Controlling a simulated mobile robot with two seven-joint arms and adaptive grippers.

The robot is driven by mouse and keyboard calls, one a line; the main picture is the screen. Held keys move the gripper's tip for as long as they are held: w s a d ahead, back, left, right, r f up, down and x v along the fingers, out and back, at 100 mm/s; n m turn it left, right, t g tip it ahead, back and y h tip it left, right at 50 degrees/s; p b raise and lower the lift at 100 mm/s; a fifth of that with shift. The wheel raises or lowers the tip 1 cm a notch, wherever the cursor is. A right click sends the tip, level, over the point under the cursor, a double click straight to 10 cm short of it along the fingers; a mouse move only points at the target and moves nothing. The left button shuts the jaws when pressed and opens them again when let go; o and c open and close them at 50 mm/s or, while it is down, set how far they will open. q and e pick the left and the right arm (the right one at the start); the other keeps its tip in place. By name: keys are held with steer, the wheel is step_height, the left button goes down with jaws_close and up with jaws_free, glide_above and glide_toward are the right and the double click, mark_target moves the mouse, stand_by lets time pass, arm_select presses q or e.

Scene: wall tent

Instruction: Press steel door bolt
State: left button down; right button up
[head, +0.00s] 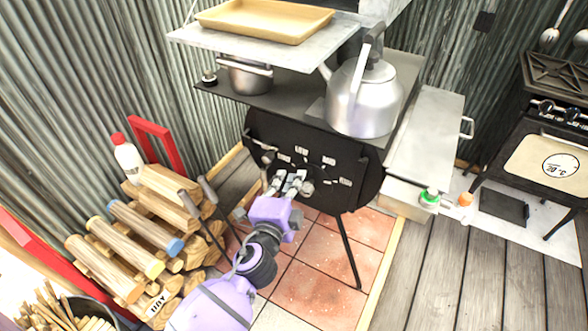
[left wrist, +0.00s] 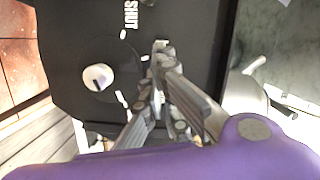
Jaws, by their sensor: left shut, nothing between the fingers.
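The black stove door (head: 325,172) carries white labels and a pale round knob (head: 307,187). The knob shows in the left wrist view (left wrist: 97,77), left of my fingers, with a "SHUT" label above. A small steel bar (head: 268,157) stands at the left side of the door in the head view. I cannot tell surely whether it is the bolt. My left gripper (head: 288,178) is shut and empty, its fingertips at the lower part of the door front. In the left wrist view the gripper (left wrist: 161,55) hides part of the door. Contact cannot be told. My right gripper is not in view.
A kettle (head: 365,98) and a pot (head: 250,77) stand on the stove, below a shelf with a tan tray (head: 265,20). Stacked logs (head: 120,240) lie left of my left arm. The tiled floor (head: 325,270) right of the arm is mostly clear.

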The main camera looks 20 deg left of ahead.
arm_select(q)
steer(key=s, duration=0.5)
steer(key=shift+s+r, duration=0.15)
steer(key=shift+s, duration=0.15)
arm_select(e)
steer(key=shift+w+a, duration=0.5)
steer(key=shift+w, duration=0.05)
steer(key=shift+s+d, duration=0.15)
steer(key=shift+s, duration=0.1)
